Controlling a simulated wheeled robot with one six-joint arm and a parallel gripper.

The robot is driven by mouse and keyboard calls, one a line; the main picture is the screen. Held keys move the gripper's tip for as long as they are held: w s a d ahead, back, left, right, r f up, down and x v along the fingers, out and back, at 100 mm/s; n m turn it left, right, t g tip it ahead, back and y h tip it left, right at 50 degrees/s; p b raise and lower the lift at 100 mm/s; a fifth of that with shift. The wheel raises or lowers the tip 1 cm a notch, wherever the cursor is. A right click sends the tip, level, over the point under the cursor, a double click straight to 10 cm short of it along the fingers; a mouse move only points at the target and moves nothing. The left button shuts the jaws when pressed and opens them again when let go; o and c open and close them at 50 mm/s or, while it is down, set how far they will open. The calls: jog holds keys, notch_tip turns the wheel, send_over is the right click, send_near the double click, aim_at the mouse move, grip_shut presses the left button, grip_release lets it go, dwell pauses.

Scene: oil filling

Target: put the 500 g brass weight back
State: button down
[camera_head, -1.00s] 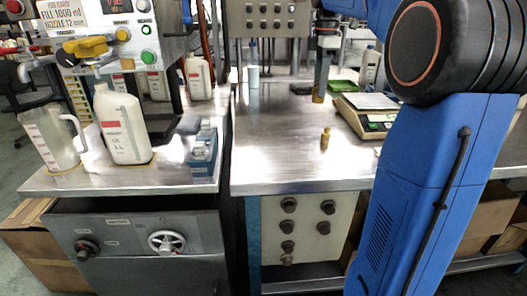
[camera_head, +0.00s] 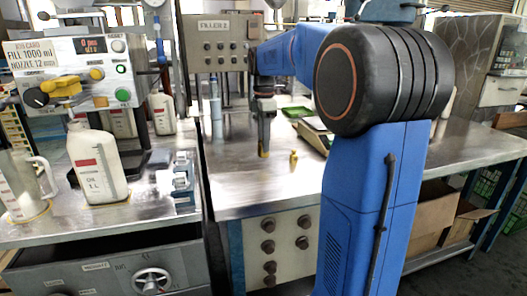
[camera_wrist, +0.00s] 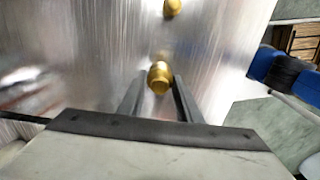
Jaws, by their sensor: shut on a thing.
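My gripper (camera_head: 264,147) is shut on a brass weight (camera_head: 263,154), low over the bare steel bench (camera_head: 255,182). This held weight (camera_wrist: 159,78) sits between the two dark fingers in the wrist view. I cannot tell if its base touches the bench. A second brass weight (camera_head: 293,158) stands upright on the bench, to the right of the gripper. Its top also shows at the upper edge of the wrist view (camera_wrist: 172,7). No gram marking can be read on either weight.
A scale (camera_head: 314,136) stands at the right, partly hidden by my arm, with a green tray (camera_head: 297,112) behind it. A grey-blue bottle (camera_head: 216,108) stands at the back left. The filling machine (camera_head: 77,72) and white oil jugs (camera_head: 99,167) are on the left bench.

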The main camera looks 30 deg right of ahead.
jog(key=shift+f, duration=1.85)
jog(key=shift+f, duration=0.1)
jog(key=c, duration=1.3)
grip_release()
notch_tip(320, 180, up, 12)
jog(key=shift+r, duration=0.1)
jog(key=s+a+f+m+t, duration=0.1)
jog(key=s+a+f+m, duration=0.4)
jog(key=s, duration=0.5)
jog(key=s+a+f+m+t, duration=0.2)
jog(key=s+a+f+m, duration=0.3)
jog(key=s+f, duration=0.5)
jog(key=s+a+f+m+t, duration=0.1)
jog(key=s+a+f+m, duration=0.3)
jog(key=s+f, duration=0.3)
jog(key=shift+s+a+f+m+t, duration=0.15)
jog(key=shift+s+a, duration=0.15)
jog(key=shift+s, duration=0.25)
jog(key=shift+s+a+r+m+t, duration=0.1)
jog(key=shift+s+a, duration=0.2)
jog(key=shift+s, duration=0.25)
jog(key=shift+s+a+f+m+t, duration=0.15)
jog(key=shift+s+a, duration=0.15)
jog(key=shift+s, duration=0.25)
